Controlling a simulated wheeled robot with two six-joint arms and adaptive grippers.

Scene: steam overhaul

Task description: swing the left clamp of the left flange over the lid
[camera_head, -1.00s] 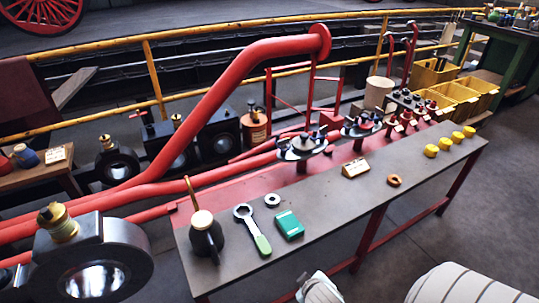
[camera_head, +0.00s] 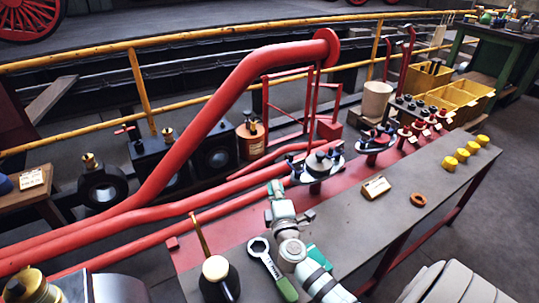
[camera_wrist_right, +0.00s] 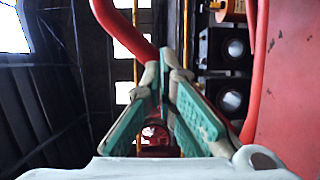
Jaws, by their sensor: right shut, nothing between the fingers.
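The left flange (camera_head: 316,172) stands on a red post over the red bench strip in the head view. A grey lid with a dark knob sits on it, with dark blue clamps around the rim. The left clamp (camera_head: 297,168) is at the rim's left side; its exact swing angle is too small to tell. My right gripper (camera_head: 273,188) is shut and empty, left of and slightly nearer than the flange, apart from the clamp as far as I can tell. Its teal fingers (camera_wrist_right: 168,62) meet in the right wrist view. My left gripper is not in view.
A second flange (camera_head: 375,140) stands to the right. A red pipe (camera_head: 215,115) rises behind the bench. A sign (camera_head: 376,187) and an orange ring (camera_head: 418,200) lie on the bench.

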